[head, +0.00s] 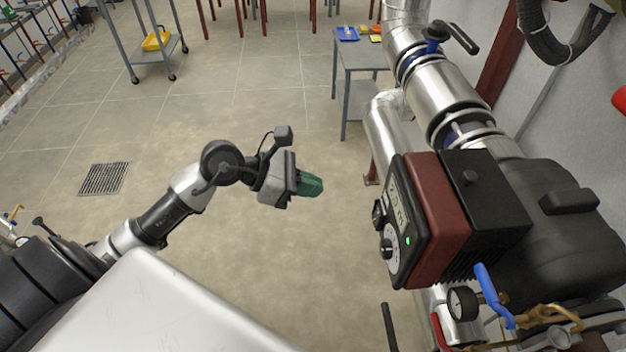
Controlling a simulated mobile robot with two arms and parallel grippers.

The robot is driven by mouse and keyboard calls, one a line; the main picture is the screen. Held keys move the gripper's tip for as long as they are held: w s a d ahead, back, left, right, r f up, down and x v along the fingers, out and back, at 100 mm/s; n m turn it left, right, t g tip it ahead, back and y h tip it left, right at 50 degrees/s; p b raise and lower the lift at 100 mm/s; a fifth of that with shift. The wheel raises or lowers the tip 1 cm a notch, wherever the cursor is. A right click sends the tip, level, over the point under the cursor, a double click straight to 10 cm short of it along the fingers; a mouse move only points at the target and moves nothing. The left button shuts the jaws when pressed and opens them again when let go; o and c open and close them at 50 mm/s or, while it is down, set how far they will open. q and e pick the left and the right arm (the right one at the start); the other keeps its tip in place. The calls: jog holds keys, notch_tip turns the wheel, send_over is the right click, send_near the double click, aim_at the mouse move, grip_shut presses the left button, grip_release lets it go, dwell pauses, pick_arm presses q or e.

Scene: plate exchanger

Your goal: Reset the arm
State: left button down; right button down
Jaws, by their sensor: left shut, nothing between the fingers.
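My left arm comes in from the lower left and is bent over the open floor. Its gripper (312,186) has green fingers and points to the right. The fingers are closed together with nothing held between them. The gripper is apart from the pump unit (443,205), a red and black box with a lit display, which stands to its right. My right gripper is not in view.
Insulated silver pipes (440,88) with a valve handle (455,35) run along the right. A pressure gauge (462,303) and blue lever (494,295) sit at the lower right. A grey side table (360,60) and a wheeled cart (158,55) stand behind. The middle floor is clear.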

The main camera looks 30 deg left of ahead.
pick_arm(q)
jog(key=w+a+f+n+t+y, duration=0.1)
jog(key=w+a+f+n+t, duration=0.15)
jog(key=f+n, duration=0.75)
jog(key=w+a+f+n+t, duration=0.2)
jog(key=a+f+n+t, duration=0.15)
jog(key=f+n, duration=0.6)
jog(key=s+a+f+n+y, duration=0.1)
jog(key=s+f+n+y, duration=0.4)
jog(key=f+n, duration=0.6)
jog(key=s+f+n+g+y, duration=0.4)
jog(key=s+f+n, duration=0.3)
jog(key=s+f, duration=0.65)
jog(key=s+d+f+n+g, duration=0.2)
jog(key=s+f, duration=0.4)
jog(key=s, duration=0.4)
jog(key=s+d+f+n+g, duration=0.3)
jog(key=s+f+n+g, duration=0.2)
jog(key=s, duration=0.6)
jog(key=shift+s+d+f+g, duration=0.2)
jog(key=shift+f+g, duration=0.3)
